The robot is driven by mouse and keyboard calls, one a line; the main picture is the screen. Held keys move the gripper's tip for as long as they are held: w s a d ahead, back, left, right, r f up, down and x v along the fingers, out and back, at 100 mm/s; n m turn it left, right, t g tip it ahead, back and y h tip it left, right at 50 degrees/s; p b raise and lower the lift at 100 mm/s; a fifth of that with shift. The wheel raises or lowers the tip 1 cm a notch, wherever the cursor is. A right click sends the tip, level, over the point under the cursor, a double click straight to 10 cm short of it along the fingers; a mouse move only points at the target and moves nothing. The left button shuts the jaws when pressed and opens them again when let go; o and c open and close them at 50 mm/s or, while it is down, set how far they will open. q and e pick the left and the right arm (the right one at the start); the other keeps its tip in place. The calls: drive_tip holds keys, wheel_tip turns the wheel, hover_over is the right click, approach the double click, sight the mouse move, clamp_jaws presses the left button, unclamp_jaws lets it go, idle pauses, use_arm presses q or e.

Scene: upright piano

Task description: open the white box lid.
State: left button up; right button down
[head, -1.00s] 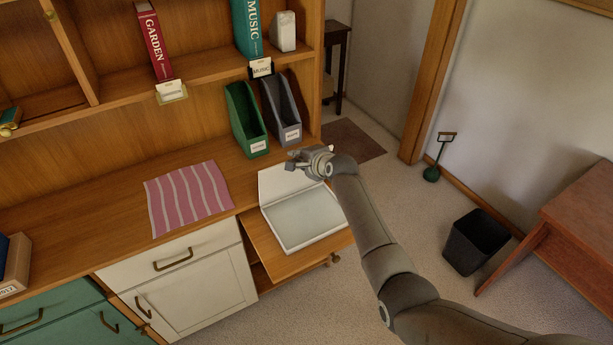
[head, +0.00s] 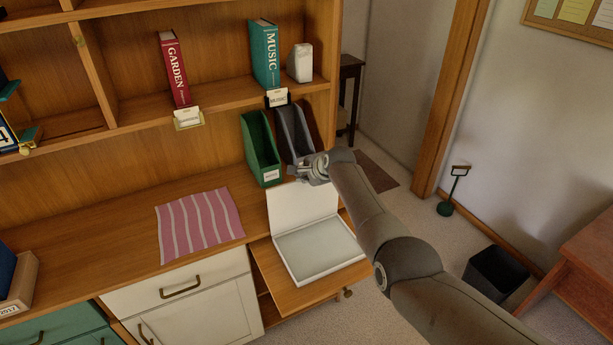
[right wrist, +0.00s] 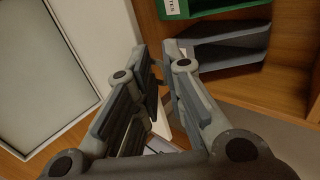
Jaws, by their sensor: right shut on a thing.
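The white box (head: 318,252) rests on the low wooden shelf board beside the desk. Its lid (head: 300,206) stands raised at the back of the box, leaning up steeply, and the grey inside of the box is exposed. My right gripper (head: 306,171) is at the lid's upper edge and shut on it. In the right wrist view the fingers (right wrist: 157,55) are close together, with the pale box (right wrist: 55,70) to their left; the exact contact is hidden by the fingers. My left gripper is not in view.
Green (head: 262,150) and grey (head: 295,133) file holders stand close behind the lid and gripper. A striped pink cloth (head: 199,224) lies on the desk to the left. A black bin (head: 497,275) stands on the floor at the right.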

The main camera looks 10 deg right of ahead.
drive_tip(key=shift+w+r, duration=0.1)
drive_tip(key=shift+r, duration=0.1)
drive_tip(key=c, duration=1.9)
unclamp_jaws()
drive_tip(key=shift+c, duration=0.2)
drive_tip(key=v, duration=1.2)
drive_tip(key=shift+d+f, duration=0.1)
drive_tip(key=shift+f, duration=0.05)
